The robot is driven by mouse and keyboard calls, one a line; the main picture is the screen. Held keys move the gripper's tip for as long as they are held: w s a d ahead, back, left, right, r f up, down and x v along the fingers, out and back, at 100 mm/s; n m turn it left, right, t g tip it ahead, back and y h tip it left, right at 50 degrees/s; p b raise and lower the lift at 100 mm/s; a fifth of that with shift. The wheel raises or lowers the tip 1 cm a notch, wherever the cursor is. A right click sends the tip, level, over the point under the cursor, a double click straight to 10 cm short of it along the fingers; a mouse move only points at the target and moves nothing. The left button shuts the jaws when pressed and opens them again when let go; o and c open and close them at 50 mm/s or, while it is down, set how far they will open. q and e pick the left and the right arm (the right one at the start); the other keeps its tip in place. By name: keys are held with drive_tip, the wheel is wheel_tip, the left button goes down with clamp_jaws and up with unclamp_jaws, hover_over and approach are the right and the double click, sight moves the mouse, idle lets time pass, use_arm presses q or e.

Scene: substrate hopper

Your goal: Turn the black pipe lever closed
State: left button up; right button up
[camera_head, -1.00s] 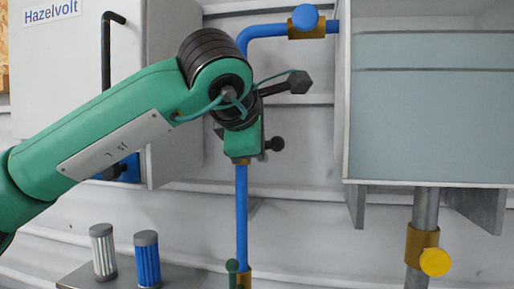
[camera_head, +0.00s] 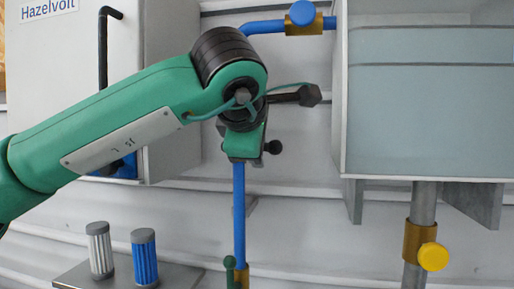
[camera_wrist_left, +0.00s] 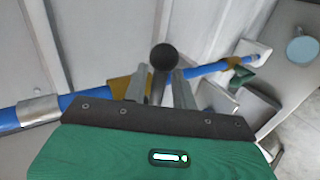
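The black pipe lever shows in the head view as a round black knob (camera_head: 274,147) just right of the vertical blue pipe (camera_head: 240,210). My left gripper (camera_head: 246,150) is at the pipe there, and its green body hides most of the valve and lever. In the left wrist view the black knob (camera_wrist_left: 164,57) shows at the far end of my two grey fingers (camera_wrist_left: 161,85). The lever's stem lies between the fingers, which stand apart on either side of it. The brass valve body (camera_wrist_left: 120,87) sits on the blue pipe, and the lever stands out across the pipe. My right gripper is not in view.
A blue-knobbed valve (camera_head: 303,14) is above, and the hopper (camera_head: 342,110) is to the right with a yellow-knobbed valve (camera_head: 433,257) below it. A grey cabinet (camera_head: 165,80) is at left. Two filters, white (camera_head: 100,250) and blue (camera_head: 145,260), stand on a shelf at lower left.

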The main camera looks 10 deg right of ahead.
use_arm(q)
drive_tip(key=shift+r, duration=0.1)
drive_tip(key=shift+s+a+r, duration=0.1)
drive_tip(key=shift+s+r, duration=0.05)
drive_tip(key=shift+s, duration=0.15)
drive_tip(key=shift+b+v, duration=1.9)
drive_tip(key=shift+v, duration=4.6)
